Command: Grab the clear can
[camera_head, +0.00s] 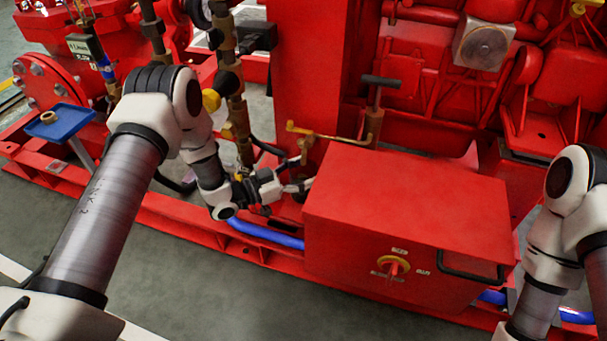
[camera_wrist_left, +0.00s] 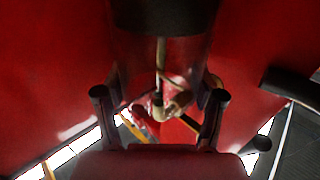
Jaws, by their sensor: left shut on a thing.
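The clear can shows in the left wrist view as a see-through cylinder (camera_wrist_left: 187,62) with a dark cap or band at the top of the picture. Brass-coloured fittings and red parts show through and below it. My left gripper (camera_wrist_left: 158,100) has one finger on each side of the can and is shut on it. In the head view my left gripper (camera_head: 296,187) is at the left side of the red box, low beside the red column; the can is too small and hidden to make out there. My right gripper is out of view; only its arm shows at the right.
The red box (camera_head: 405,200) with a rotary switch (camera_head: 394,266) and black handle stands just right of my left gripper. Brass valve pipes (camera_head: 238,115) rise close to its left. A blue hose (camera_head: 265,234) runs below. A blue tray (camera_head: 62,121) is at far left.

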